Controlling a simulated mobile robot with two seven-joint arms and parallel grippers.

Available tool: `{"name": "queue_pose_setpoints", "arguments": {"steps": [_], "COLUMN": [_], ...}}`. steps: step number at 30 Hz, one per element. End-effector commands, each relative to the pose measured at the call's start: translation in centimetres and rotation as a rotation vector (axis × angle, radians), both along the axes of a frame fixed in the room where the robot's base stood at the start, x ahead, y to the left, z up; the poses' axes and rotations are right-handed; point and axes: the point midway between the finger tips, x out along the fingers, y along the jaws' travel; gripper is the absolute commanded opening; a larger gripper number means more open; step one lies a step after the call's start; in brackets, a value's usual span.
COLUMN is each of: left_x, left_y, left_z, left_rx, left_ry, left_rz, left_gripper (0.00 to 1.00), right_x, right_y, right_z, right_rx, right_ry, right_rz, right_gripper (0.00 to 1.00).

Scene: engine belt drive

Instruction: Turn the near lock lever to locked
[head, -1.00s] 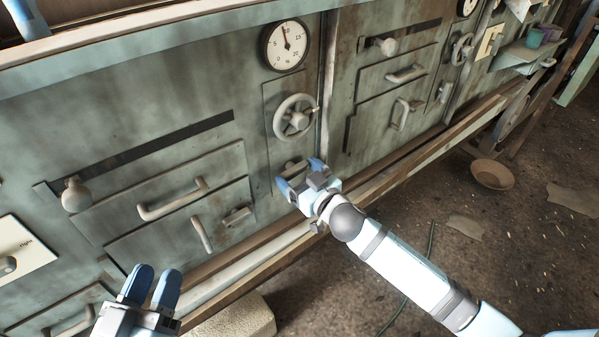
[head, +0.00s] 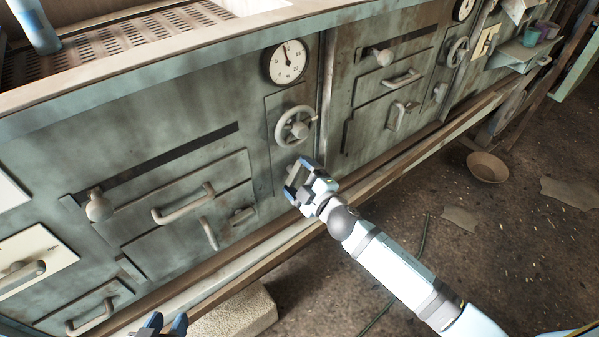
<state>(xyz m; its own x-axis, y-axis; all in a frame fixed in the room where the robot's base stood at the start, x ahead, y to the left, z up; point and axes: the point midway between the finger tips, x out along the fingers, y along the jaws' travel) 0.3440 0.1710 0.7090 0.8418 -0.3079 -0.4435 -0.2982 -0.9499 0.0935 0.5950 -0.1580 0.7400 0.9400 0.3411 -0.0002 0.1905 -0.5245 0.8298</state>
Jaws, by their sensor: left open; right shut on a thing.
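The near lock lever (head: 294,176) is a small grey handle on the panel below the near handwheel (head: 295,126). My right gripper (head: 298,177) is around it, with one blue finger on either side, and is shut on it. The fingers hide much of the lever, so its exact angle is hard to tell. My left gripper (head: 165,325) is at the bottom edge of the head view, well away from the lever, with its fingertips apart and empty. Only its tips show.
A round dial (head: 286,63) sits above the near handwheel. Drawer handles (head: 184,205) and a knob (head: 98,206) stick out on the left. A wooden rail (head: 400,158) runs along the panel's foot. A bowl (head: 487,167) lies on the floor at right.

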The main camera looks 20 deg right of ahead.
Motion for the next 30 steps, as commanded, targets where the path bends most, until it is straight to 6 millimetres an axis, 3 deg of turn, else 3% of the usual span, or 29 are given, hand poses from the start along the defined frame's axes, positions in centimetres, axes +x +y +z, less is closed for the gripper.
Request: {"name": "queue_pose_setpoints", "arguments": {"steps": [15, 30], "left_x": [-0.01, 0.02], "left_y": [0.10, 0.25], "left_z": [0.32, 0.31], "left_rx": [0.014, 0.019], "left_ry": [0.012, 0.015], "left_rz": [0.003, 0.005], "left_gripper": [0.43, 0.43], "right_x": [-0.01, -0.01], "right_y": [0.05, 0.06], "right_z": [0.09, 0.00], "right_rx": [-0.403, -0.552], "right_ry": [-0.147, -0.201], "right_rz": [0.001, 0.001], "right_gripper": [0.61, 0.61]}}
